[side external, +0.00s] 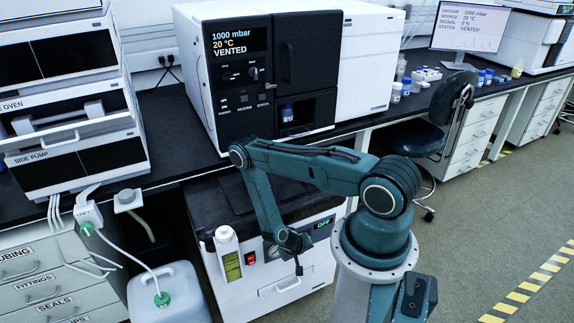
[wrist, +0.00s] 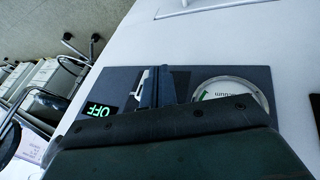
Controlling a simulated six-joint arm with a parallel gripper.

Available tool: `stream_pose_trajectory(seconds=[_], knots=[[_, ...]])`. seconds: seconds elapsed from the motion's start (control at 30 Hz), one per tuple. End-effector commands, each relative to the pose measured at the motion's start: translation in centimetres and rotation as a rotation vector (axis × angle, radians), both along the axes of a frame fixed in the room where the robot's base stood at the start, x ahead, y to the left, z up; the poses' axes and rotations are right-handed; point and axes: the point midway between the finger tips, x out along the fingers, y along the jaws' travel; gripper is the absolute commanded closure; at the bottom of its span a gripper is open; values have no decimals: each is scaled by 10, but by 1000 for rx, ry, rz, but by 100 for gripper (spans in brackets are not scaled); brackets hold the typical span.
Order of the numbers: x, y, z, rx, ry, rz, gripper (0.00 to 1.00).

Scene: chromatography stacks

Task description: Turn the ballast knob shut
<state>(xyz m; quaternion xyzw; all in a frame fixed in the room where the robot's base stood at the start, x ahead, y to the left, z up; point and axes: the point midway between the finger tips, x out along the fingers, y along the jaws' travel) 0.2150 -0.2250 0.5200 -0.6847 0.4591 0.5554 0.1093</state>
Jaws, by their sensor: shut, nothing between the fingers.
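The pump (side external: 285,285) is a white box with a black top, standing on the floor under the bench. Its dark front panel carries a green "OFF" display (side external: 322,222). My gripper (side external: 299,268) is in front of the pump's front face, pointing down in the side external view. In the wrist view the fingers of my gripper (wrist: 162,88) are shut and empty over the dark panel (wrist: 112,78), between the "OFF" display (wrist: 100,109) and a round gauge (wrist: 230,90). I cannot make out the ballast knob for certain; my gripper covers part of the panel.
A red switch (side external: 250,257) and an oil sight glass (side external: 232,265) are on the pump's left front. A waste can (side external: 168,295) with tubing stands left. A chair (side external: 425,135) is behind right.

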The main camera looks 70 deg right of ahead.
Motion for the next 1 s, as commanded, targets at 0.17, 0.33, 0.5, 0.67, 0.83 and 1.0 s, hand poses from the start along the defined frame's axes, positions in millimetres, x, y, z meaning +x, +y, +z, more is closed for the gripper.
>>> stream_pose_trajectory(seconds=[0.17, 0.33, 0.5, 0.67, 0.83, 1.0], knots=[[0, 0, 0, 0, 0, 0, 100], [1, 0, 2, 0, -2, 0, 100], [1, 0, 7, 0, -2, 0, 100], [1, 0, 13, 0, -2, 0, 100], [1, 0, 16, 0, -2, 0, 100], [1, 0, 17, 0, -2, 0, 100]])
